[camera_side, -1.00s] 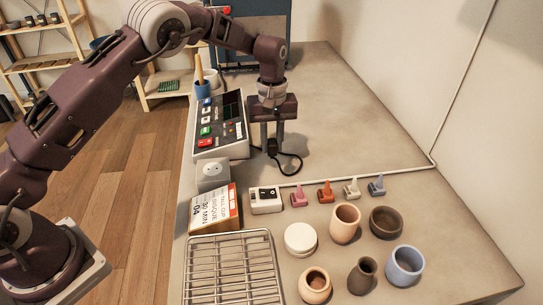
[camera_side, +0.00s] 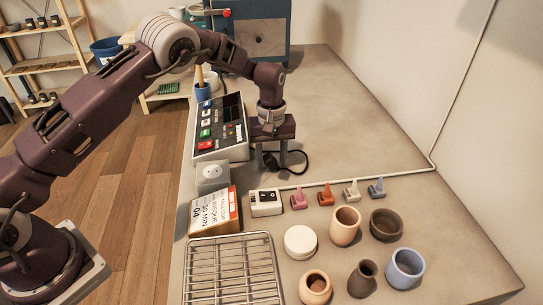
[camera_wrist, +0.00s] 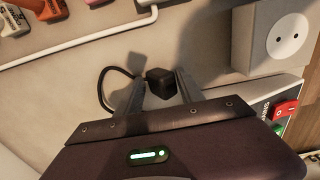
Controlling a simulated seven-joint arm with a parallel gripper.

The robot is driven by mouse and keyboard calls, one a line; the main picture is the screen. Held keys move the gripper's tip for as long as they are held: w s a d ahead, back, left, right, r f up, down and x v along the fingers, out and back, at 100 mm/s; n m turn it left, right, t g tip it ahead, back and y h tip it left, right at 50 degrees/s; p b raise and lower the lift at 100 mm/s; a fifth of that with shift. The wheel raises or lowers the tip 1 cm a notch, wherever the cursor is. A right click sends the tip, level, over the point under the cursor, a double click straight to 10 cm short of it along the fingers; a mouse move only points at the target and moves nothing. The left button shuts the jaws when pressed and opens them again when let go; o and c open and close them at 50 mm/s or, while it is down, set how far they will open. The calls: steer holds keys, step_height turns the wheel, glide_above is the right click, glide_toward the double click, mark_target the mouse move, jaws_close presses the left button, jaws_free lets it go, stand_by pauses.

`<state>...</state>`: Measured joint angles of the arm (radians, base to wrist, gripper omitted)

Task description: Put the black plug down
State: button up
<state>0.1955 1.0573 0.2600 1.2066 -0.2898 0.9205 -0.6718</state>
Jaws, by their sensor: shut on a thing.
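My gripper (camera_side: 271,166) is shut on the black plug, low over the grey worktop beside the control panel. In the wrist view the black plug (camera_wrist: 161,84) sits between the two fingers of my gripper (camera_wrist: 160,84), its dark end showing past them. A black cable (camera_wrist: 105,88) loops from the plug to the left there, and to the right of my gripper in the side view (camera_side: 304,165).
A grey socket box (camera_side: 212,173) stands nearby, with a white switch box (camera_side: 265,203) and several small coloured pieces in a row. The control panel (camera_side: 222,128) is to the left. A thin white line (camera_side: 350,177) crosses the worktop. The worktop behind and right is clear.

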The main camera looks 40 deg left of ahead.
steer(key=shift+o, duration=0.9)
steer(key=shift+s+d+f, duration=0.1)
steer(key=shift+r, duration=0.2)
steer(key=shift+r, duration=0.35)
step_height(320, 180, up, 12)
step_height(320, 180, up, 9)
steer(key=m+t, duration=0.1)
glide_above(272, 157)
steer(key=s+a, duration=0.2)
steer(key=s, duration=0.3)
steer(key=s+a+r+m+t+h, duration=0.1)
steer(key=s+r+m+t, duration=0.1)
steer(key=s+r, duration=0.7)
steer(key=s+f+m+t, duration=0.1)
steer(key=s+f+m, duration=0.1)
steer(key=s, duration=0.9)
steer(key=s+f+m+t+y, duration=0.1)
steer(key=s+m, duration=0.3)
steer(key=s, duration=0.7)
steer(key=shift+s+a+f+t, duration=0.35)
steer(key=shift+a+f, duration=0.1)
steer(key=shift+f, duration=0.45)
